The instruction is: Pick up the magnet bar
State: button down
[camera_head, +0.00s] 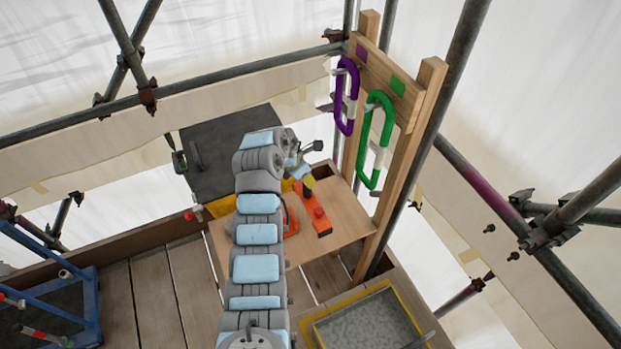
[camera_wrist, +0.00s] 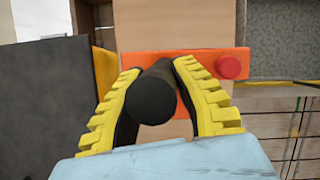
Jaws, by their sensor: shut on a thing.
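The magnet bar is an orange bar (camera_head: 323,227) with a red knob, lying on a wooden board. In the wrist view the orange bar (camera_wrist: 205,57) runs across beyond my fingers, with the red knob to the right. My gripper (camera_head: 308,182) is over the bar's far end in the head view. In the wrist view the yellow fingers of my gripper (camera_wrist: 157,88) are shut on a black round grip, which seems to rise from the bar. Whether the bar touches the board is unclear.
The wooden board (camera_head: 345,222) has free room right of the bar. A dark panel (camera_head: 222,140) lies behind. Purple (camera_head: 342,97) and green (camera_head: 365,150) carabiners hang on a wooden frame at right. A grey-filled tray (camera_head: 368,328) is at front right.

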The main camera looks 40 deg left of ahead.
jog(key=s+r, duration=0.4)
jog(key=s, duration=0.5)
jog(key=shift+s+r, duration=0.15)
jog(key=shift+r, duration=0.15)
